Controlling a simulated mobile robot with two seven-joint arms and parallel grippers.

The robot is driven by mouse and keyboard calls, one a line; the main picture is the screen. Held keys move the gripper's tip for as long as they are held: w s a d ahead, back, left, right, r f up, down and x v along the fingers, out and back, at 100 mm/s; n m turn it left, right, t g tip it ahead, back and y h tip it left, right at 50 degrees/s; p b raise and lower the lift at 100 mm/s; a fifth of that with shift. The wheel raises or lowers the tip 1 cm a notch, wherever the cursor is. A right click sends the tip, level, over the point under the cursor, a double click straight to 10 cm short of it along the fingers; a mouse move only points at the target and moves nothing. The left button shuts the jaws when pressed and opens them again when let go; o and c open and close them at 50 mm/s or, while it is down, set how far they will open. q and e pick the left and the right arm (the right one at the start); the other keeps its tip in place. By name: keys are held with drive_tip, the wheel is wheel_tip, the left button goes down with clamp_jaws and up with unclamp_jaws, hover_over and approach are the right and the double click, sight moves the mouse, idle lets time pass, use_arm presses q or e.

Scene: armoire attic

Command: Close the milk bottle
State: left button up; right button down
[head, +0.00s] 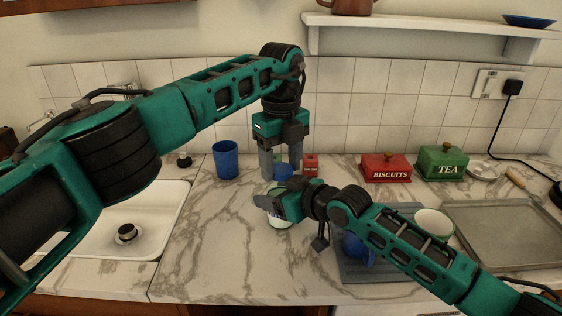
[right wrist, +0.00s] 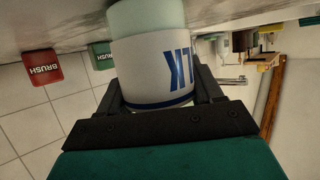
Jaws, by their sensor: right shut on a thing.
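The milk bottle (head: 280,221) stands on the marble counter, partly hidden behind my right gripper. In the right wrist view the bottle (right wrist: 152,65) shows a white label with blue letters and a blue band, and a pale green part at the counter side. My right gripper (head: 268,203) is shut around the bottle's side. My left gripper (head: 281,172) points down above and just behind the bottle, its fingers apart. The bottle's mouth is not clearly visible.
A blue cup (head: 225,160) stands behind left, beside the sink (head: 115,215). A small red box (head: 311,163), a red biscuits tin (head: 386,168) and a green tea tin (head: 443,163) stand near the wall. A metal tray (head: 505,232) lies right. Counter left of the bottle is clear.

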use_arm(q)
drive_tip(key=shift+o, duration=1)
drive_tip(key=shift+r, duration=2.3)
drive_tip(key=shift+c, duration=0.3)
wheel_tip(320, 180, up, 4)
drive_tip(key=shift+f+n, duration=0.25)
drive_tip(key=shift+n, duration=0.75)
